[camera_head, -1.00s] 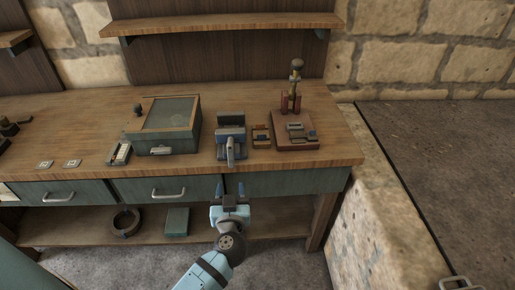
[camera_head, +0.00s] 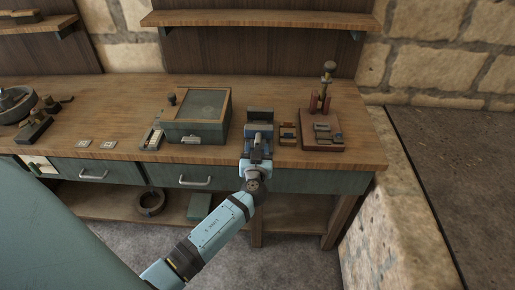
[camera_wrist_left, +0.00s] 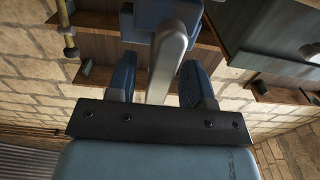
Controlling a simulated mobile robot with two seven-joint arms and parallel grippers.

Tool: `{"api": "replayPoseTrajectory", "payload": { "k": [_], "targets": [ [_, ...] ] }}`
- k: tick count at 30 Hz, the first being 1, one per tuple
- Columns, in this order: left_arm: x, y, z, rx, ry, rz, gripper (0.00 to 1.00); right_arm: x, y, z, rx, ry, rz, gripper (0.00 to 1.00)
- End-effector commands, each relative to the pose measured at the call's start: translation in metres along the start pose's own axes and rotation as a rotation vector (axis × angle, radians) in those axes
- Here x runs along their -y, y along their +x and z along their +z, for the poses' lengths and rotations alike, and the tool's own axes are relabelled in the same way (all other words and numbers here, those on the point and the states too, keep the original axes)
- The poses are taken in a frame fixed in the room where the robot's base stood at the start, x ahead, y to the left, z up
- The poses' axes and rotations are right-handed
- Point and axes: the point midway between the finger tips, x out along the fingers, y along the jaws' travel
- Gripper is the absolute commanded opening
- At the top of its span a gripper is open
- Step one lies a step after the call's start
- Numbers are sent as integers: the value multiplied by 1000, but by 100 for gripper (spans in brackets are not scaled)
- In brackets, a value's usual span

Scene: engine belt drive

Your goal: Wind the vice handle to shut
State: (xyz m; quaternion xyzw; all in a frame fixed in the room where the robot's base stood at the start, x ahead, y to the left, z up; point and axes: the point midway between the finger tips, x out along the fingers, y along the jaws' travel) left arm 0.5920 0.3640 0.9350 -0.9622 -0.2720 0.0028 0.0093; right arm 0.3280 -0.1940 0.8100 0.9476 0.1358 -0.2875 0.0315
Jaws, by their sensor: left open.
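The vice (camera_head: 259,117) is a small blue and dark block near the bench's front edge. Its body shows at the top of the left wrist view (camera_wrist_left: 165,13). The grey vice handle (camera_wrist_left: 169,50) hangs down in the left wrist view, between the two blue fingers of my left gripper (camera_wrist_left: 159,72). The fingers are open, with a visible gap on each side of the handle. In the head view my left gripper (camera_head: 257,156) is in front of the vice and hides most of the handle. My right gripper is not in view.
A green box with a framed lid (camera_head: 196,113) stands left of the vice. Small brass-coloured parts (camera_head: 287,134) and a red-brown stand (camera_head: 322,134) are to its right. Drawers with handles (camera_head: 195,182) line the bench front. A shelf (camera_head: 262,20) hangs above.

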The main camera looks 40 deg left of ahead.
Motion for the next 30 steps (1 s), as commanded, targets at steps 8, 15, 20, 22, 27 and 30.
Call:
{"api": "replayPoseTrajectory", "payload": {
  "k": [8,15,20,22,27,30],
  "targets": [
    [0,1,0,0,-1,0,42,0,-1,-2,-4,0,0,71],
    [0,1,0,0,-1,0,0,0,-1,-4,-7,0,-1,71],
    [0,1,0,0,6,0,0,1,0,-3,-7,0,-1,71],
    [0,0,1,0,18,0,0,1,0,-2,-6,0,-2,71],
    [0,0,2,0,81,0,0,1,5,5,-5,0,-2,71],
    [-1,0,3,-1,143,1,0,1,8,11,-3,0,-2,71]
  ]
}}
